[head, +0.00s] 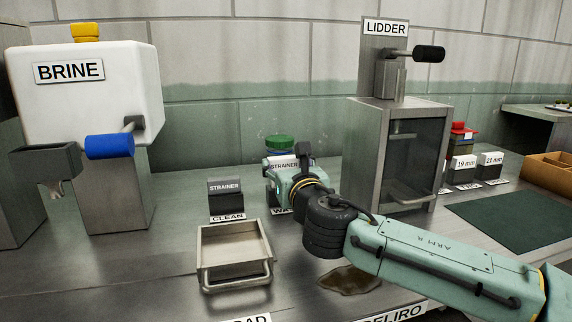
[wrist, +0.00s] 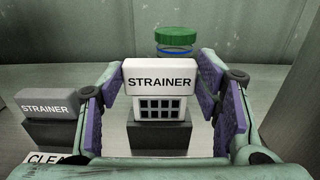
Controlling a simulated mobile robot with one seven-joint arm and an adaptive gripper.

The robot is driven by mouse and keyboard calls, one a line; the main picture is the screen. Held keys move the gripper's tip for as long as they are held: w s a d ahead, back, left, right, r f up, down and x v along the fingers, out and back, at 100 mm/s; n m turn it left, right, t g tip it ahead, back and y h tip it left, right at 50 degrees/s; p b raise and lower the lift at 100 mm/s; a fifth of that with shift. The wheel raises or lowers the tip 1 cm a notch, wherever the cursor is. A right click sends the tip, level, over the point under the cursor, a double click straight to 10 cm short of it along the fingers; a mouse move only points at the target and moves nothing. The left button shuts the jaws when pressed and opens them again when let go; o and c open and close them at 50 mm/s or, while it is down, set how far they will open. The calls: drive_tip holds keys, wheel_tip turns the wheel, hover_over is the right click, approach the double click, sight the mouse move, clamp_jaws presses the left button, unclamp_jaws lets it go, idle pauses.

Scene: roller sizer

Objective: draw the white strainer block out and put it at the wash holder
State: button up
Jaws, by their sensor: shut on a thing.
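The white strainer block (wrist: 160,77), lettered STRAINER and with a grid below its label, is upright between the purple pads of my gripper (wrist: 163,84). My gripper is shut on it. Its grid end is at a dark holder (wrist: 160,136); I cannot tell whether it is seated or just above. In the head view the block (head: 283,164) shows behind my gripper (head: 288,178), over a label reading "WA", the rest hidden by my arm. A grey strainer block (head: 225,186) stands at the CLEAN holder (head: 228,217), left of my gripper.
A green-lidded jar (head: 279,145) stands close behind the white block. An empty metal drawer or tray (head: 235,240) is in front of CLEAN. The LIDDER machine (head: 375,150) stands right, the BRINE tank (head: 95,95) left. A brown puddle (head: 348,280) lies below my arm.

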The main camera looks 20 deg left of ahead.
drive_tip(key=shift+f+b, duration=1.2)
drive_tip(key=shift+f, duration=0.55)
drive_tip(key=o, duration=1.3)
drive_tip(key=shift+o, duration=0.2)
drive_tip(key=v, duration=1.2)
